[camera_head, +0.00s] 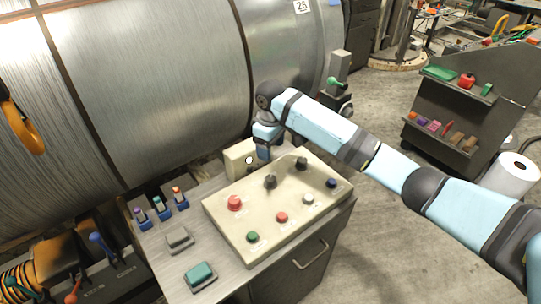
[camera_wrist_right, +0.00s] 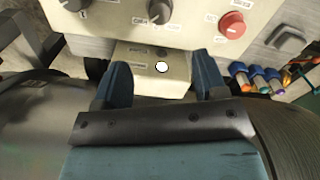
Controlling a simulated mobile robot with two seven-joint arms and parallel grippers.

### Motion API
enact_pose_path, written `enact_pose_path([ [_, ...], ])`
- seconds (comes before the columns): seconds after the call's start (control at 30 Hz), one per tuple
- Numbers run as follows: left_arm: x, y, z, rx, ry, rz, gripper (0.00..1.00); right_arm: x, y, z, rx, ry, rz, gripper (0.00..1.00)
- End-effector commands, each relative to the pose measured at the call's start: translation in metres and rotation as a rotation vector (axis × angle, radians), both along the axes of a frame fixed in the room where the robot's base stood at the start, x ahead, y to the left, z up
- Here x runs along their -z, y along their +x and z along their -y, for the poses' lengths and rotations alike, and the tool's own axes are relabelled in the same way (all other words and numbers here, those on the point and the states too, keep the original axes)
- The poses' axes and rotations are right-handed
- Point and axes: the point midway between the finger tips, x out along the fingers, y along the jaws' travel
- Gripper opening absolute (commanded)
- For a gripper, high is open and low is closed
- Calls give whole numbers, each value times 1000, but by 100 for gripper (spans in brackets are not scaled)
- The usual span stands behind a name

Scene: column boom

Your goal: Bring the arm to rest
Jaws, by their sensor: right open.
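My right arm reaches in from the right in the head view, over the back of a beige control panel (camera_head: 270,215). My right gripper (camera_head: 264,149) points down beside a small beige box (camera_head: 238,157) with a round white button (camera_head: 249,160). In the right wrist view the two blue fingers of the gripper (camera_wrist_right: 161,80) are spread apart with nothing held between them. The white button (camera_wrist_right: 162,67) shows between the fingers on the box face (camera_wrist_right: 140,58). I cannot tell whether a finger touches the box. My left gripper is not in view.
The panel carries red (camera_head: 235,202), green, white and blue buttons and dark knobs (camera_head: 270,181) close to the gripper. A large metal drum (camera_head: 150,80) stands behind. Small blue holders (camera_head: 161,209) sit left of the panel. Open floor (camera_head: 385,110) lies right, before a dark shelf (camera_head: 460,100).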

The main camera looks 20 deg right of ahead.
Motion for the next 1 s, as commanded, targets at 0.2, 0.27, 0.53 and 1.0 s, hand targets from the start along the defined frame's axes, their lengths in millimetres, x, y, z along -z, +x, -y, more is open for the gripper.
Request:
enact_pose_path([
  [0.2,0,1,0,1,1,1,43,-2,0,0,0,0,0,66],
  [0.27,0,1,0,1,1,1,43,-2,0,0,0,0,0,66],
  [0.53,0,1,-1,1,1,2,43,5,-6,-4,-5,7,-1,66],
  [1.0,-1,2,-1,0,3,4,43,92,-159,-53,38,195,90,66],
])
